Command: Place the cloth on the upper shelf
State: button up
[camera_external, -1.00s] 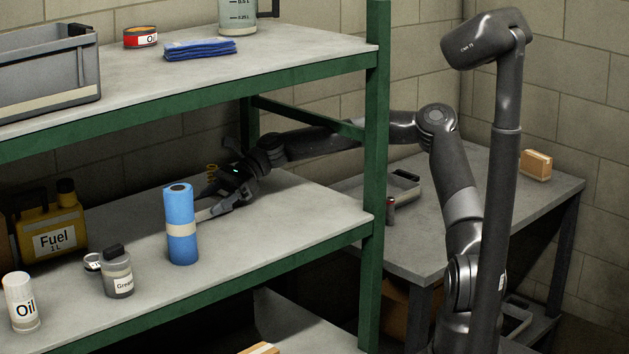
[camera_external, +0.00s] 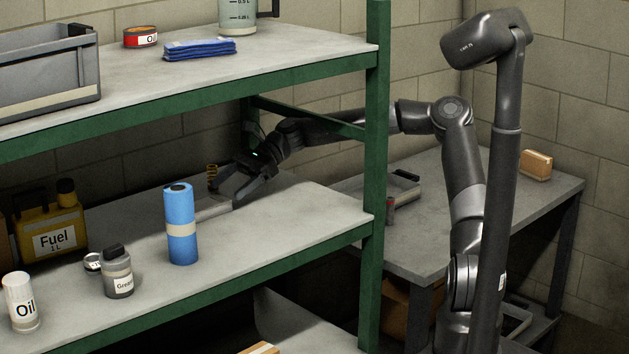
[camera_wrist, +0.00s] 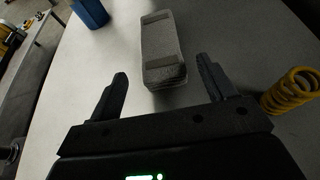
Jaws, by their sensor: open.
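A grey folded cloth-like block (camera_wrist: 163,50) with darker bands lies on the lower shelf, ahead of my open fingers in the wrist view. In the external view only a pale part of it (camera_external: 213,210) shows behind the blue roll. My gripper (camera_external: 225,189) is open and empty above the lower shelf, to the right of and behind the blue roll. In the wrist view, my gripper (camera_wrist: 163,70) has one finger on each side of the block's near end, apart from it. A folded blue cloth (camera_external: 200,49) lies on the upper shelf.
The blue roll (camera_external: 180,225) stands near my gripper. A yellow spring (camera_wrist: 290,92) stands beside my right finger. A fuel can (camera_external: 50,225), grease jar (camera_external: 118,272) and oil bottle (camera_external: 20,300) are further left. The upper shelf (camera_external: 290,50) has free room right of the blue cloth.

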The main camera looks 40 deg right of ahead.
jog(key=v, duration=0.5)
jog(key=shift+d, duration=0.25)
